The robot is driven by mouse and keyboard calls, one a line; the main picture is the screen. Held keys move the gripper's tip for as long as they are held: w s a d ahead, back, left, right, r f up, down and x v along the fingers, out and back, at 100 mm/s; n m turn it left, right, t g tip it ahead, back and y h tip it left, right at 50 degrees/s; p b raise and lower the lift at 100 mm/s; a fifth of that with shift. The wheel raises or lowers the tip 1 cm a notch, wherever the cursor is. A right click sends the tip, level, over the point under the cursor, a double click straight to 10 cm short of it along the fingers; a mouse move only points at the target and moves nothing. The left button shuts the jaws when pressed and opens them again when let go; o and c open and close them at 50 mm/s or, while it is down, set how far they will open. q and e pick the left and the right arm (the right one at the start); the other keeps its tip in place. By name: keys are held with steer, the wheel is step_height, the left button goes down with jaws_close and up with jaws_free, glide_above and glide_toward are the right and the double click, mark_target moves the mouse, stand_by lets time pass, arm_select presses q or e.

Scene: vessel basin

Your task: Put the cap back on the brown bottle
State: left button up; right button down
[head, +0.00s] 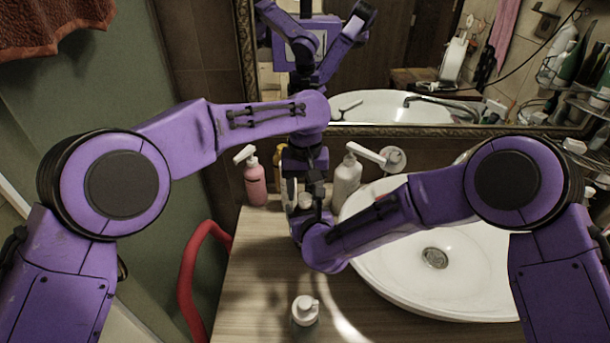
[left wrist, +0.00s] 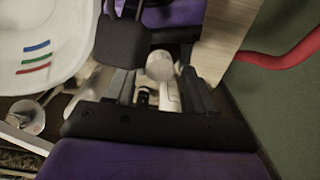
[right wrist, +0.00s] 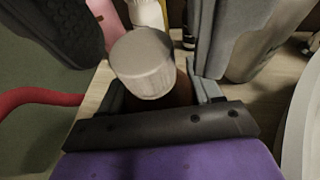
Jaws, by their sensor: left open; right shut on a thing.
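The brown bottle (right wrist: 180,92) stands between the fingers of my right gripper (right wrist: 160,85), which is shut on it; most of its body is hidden. A pale round cap (right wrist: 143,63) shows at its top; whether it is fully seated I cannot tell. In the left wrist view the cap (left wrist: 160,66) shows between the spread fingers of my left gripper (left wrist: 158,88). In the head view my left gripper (head: 304,188) points down from above, open, around or close to the cap (head: 304,201). My right gripper (head: 309,218) reaches in from the front, just below it.
A pink pump bottle (head: 255,184) and a white pump bottle (head: 347,180) stand close by at the back. The white basin (head: 470,285) is on the right. A mirror is behind.

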arm_select(q)
steer(key=shift+f, duration=0.55)
jaws_close()
steer(key=shift+m, duration=1.6)
steer(key=shift+o, duration=0.3)
jaws_free()
steer(key=shift+r, duration=0.1)
